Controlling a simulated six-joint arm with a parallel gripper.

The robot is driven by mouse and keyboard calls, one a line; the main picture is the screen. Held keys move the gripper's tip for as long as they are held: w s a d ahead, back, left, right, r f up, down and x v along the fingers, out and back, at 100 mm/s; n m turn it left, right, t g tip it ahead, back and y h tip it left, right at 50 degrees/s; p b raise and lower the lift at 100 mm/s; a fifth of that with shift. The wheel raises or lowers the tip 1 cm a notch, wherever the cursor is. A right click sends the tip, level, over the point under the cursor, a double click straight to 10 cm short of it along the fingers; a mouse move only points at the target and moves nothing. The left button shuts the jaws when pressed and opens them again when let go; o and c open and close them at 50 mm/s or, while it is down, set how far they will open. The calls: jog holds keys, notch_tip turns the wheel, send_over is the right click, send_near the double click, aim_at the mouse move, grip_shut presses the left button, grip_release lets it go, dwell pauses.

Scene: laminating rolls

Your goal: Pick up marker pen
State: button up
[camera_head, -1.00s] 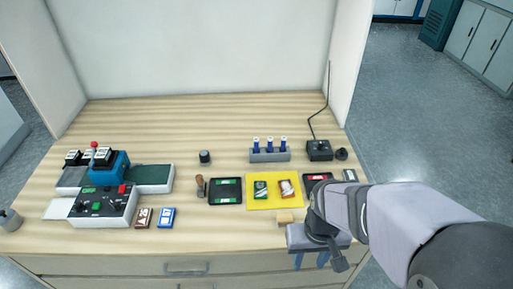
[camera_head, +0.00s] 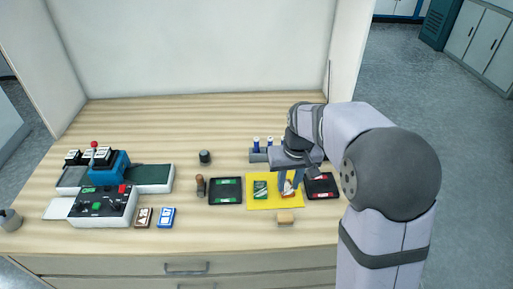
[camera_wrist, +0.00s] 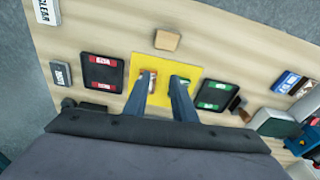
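Blue upright pens with white tops (camera_head: 256,143), which look like marker pens, stand in a grey rack (camera_head: 257,156) at the back right of the table. Two show in the head view; my gripper and arm cover the rack's right part. My gripper (camera_head: 290,188) is open and points down over the yellow mat (camera_head: 260,204), in front of the rack. In the wrist view its two fingers (camera_wrist: 164,78) are apart with nothing between them, above the mat and its small green and red-brown items. The pens are not visible in the wrist view.
A black tray with green labels (camera_head: 226,191) and one with red labels (camera_head: 322,187) flank the mat. A tan block (camera_head: 285,218) lies in front. A brown-handled stamp (camera_head: 201,187) and a dark round knob (camera_head: 205,157) stand left. A machine (camera_head: 100,203) fills the left side.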

aim_at(257, 139)
jog(key=w+a+t, duration=0.1)
jog(key=w+a, duration=0.2)
jog(key=w, duration=0.8)
jog(key=w+a+r+n+t, duration=0.1)
jog(key=w+a, duration=0.2)
jog(key=w, duration=0.8)
jog(key=shift+w+a+r+n+y, duration=0.2)
jog(key=shift+w+a+n+y, duration=0.1)
jog(key=shift+a+y, duration=0.1)
jog(key=shift+f, duration=0.1)
jog(key=p+x, duration=0.3)
jog(key=x, duration=0.2)
jog(key=shift+a+f+p, duration=0.15)
jog(key=shift+f+p, duration=0.15)
jog(key=shift+w+f, duration=0.25)
jog(key=shift+f, duration=0.45)
grip_shut()
